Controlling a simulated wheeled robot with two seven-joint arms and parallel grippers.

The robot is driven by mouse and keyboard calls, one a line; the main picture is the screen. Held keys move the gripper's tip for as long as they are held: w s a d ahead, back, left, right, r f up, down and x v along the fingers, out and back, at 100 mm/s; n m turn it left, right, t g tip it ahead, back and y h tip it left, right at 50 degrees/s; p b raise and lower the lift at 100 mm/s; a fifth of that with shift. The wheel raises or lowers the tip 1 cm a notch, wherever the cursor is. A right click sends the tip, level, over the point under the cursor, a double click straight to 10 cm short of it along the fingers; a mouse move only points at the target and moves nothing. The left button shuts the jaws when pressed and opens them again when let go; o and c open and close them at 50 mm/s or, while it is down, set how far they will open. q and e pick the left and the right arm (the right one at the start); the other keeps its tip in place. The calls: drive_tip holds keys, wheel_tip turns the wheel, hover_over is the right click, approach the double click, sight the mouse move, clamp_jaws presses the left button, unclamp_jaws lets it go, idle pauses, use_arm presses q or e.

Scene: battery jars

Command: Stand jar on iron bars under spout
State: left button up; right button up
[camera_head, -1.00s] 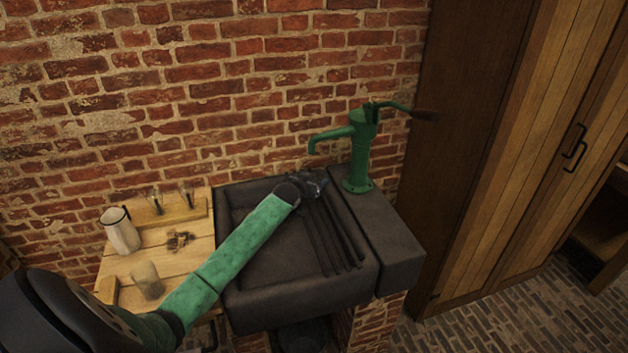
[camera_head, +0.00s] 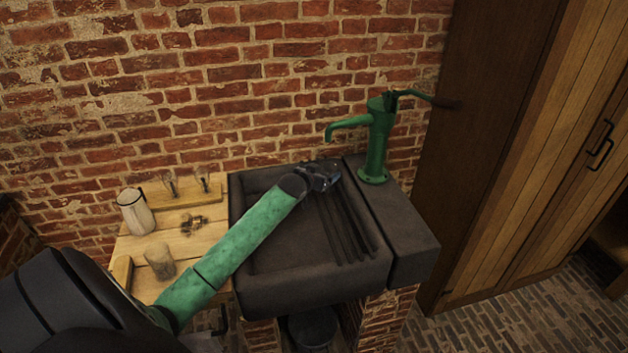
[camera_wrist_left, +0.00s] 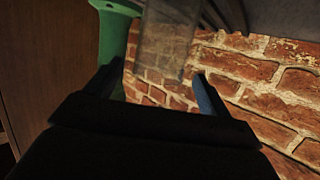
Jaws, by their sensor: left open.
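A clear glass jar (camera_wrist_left: 166,42) shows in the left wrist view, just beyond and between my fingertips, with bricks visible through it. My left gripper (camera_wrist_left: 155,88) is open, one finger on each side. In the head view the left gripper (camera_head: 328,175) is over the back of the sink, at the far end of the dark iron bars (camera_head: 345,228), below and left of the spout (camera_head: 340,126). The jar is hard to make out there, and I cannot tell how its base sits on the bars. The green pump (camera_head: 376,145) also shows in the wrist view (camera_wrist_left: 114,38).
The dark stone sink (camera_head: 285,295) has a ledge on its right bearing the pump. A wooden table (camera_head: 215,247) at left holds a white jug (camera_head: 135,212), a glass-like jar (camera_head: 160,261), small metal pieces (camera_head: 193,223) and a wooden rack (camera_head: 180,196). A brick wall stands close behind.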

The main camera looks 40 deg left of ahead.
use_arm(q)
drive_tip(key=b+v, duration=0.1)
drive_tip(key=v, duration=0.5)
drive_tip(key=shift+s+r+b, duration=0.2)
drive_tip(key=shift+s+b, duration=0.15)
drive_tip(key=shift+s, duration=0.05)
use_arm(e)
drive_tip(key=shift+w+a+r, duration=0.25)
drive_tip(key=shift+w+r, duration=0.05)
drive_tip(key=shift+r, duration=0.4)
drive_tip(key=shift+w+a+r, duration=0.25)
drive_tip(key=shift+w+r, duration=0.1)
drive_tip(key=shift+r, duration=0.3)
drive_tip(key=shift+w+a+r, duration=0.25)
drive_tip(key=shift+w+r, duration=0.05)
drive_tip(key=shift+r, duration=0.4)
drive_tip(key=shift+s, duration=0.1)
